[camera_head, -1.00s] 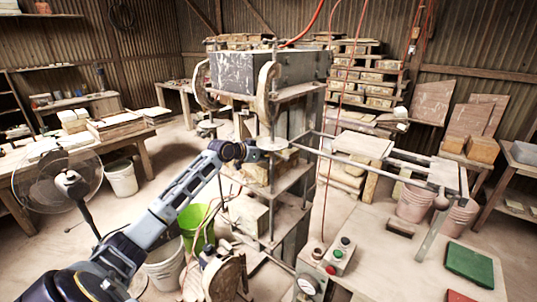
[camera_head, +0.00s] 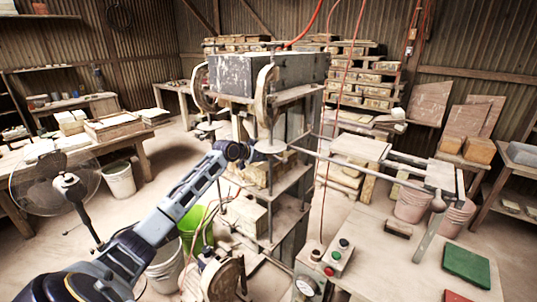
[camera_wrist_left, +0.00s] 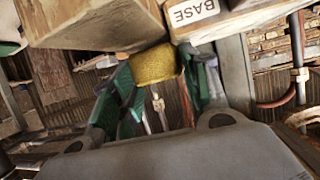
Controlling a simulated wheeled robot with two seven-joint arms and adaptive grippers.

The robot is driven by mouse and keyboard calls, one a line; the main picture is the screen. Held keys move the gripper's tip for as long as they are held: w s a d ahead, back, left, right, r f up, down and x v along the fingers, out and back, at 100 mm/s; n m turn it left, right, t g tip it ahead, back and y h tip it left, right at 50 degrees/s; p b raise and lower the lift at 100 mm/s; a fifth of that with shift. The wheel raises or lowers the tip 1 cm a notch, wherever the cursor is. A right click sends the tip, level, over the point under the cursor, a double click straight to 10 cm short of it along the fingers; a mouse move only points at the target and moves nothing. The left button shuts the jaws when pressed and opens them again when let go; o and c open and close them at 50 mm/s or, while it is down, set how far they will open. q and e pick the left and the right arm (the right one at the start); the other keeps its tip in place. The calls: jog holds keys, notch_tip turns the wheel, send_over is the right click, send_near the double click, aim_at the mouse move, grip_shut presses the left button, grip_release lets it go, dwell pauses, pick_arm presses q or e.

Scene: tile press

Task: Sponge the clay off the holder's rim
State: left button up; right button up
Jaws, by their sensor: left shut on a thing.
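My left gripper (camera_wrist_left: 160,98) has green-sided fingers and is shut on a yellow sponge (camera_wrist_left: 154,66) in the left wrist view. The sponge is just under two pale tan blocks, one plain (camera_wrist_left: 95,25) and one with a white "BASE" label (camera_wrist_left: 193,12). I cannot tell whether the sponge touches them, nor which part is the holder's rim; no clay is clearly seen there. In the head view my left arm reaches up to the press (camera_head: 264,72), and its gripper end (camera_head: 262,152) is at the press's middle level, partly lost among the parts.
A control box (camera_head: 338,257) with buttons and a gauge stands on the near bench, with a green pad (camera_head: 468,265) to its right. A dark brush-like block (camera_head: 398,229) lies behind them. A rail frame (camera_head: 400,172) extends right from the press. A green bucket (camera_head: 195,228) stands below my arm.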

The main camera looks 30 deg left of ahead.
pick_arm(q)
jog(key=shift+r+p+x, duration=0.15)
jog(key=shift+x, duration=0.55)
jog(key=shift+r+p+x, duration=0.15)
jog(key=shift+x, duration=0.6)
jog(key=shift+w+f, duration=0.1)
jog(key=shift+w, duration=0.05)
jog(key=shift+c, duration=0.2)
jog(key=shift+f, duration=0.1)
jog(key=shift+d+f, duration=0.1)
jog(key=shift+s+d+f, duration=0.15)
jog(key=shift+s+d, duration=0.05)
jog(key=shift+s, duration=0.1)
jog(key=shift+s+d+p, duration=0.25)
jog(key=shift+s+p, duration=0.3)
jog(key=shift+s, duration=0.4)
jog(key=shift+s+r, duration=0.1)
jog(key=shift+r, duration=0.15)
